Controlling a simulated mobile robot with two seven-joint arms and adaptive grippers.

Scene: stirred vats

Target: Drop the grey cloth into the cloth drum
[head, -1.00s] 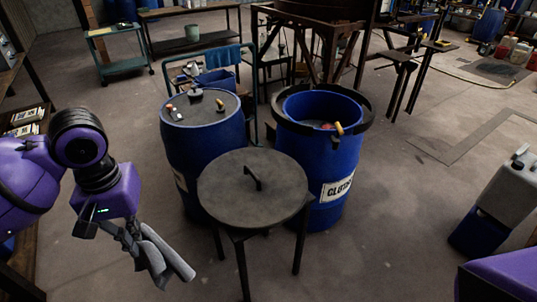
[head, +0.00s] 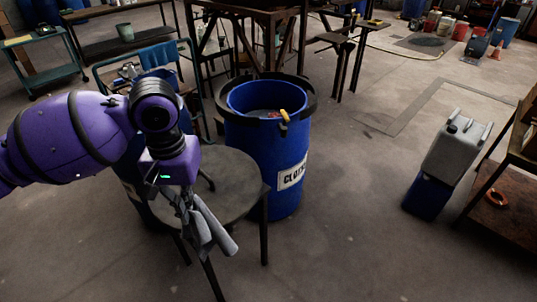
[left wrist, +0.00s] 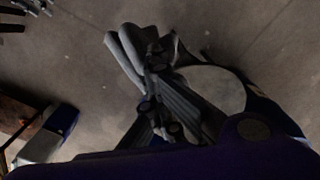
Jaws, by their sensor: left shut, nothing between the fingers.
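The grey cloth (head: 217,237) hangs in folds at the fingers of my left gripper (head: 187,205), in front of the round table. The gripper is shut, and the cloth moves with it. In the left wrist view two pale folds of the cloth (left wrist: 124,58) stick out beyond the dark fingers (left wrist: 165,100). The cloth drum (head: 258,160) is a blue, open-topped drum with a dark rim band and a partly readable white label. It stands behind and right of my left gripper, apart from the cloth. Something reddish shows dimly inside. My right gripper is not in view.
A yellow-handled item (head: 284,115) sits at the drum's front rim. Another blue drum is mostly hidden behind my arm. A grey canister (head: 457,145) stands at right. Floor right of the drum is clear.

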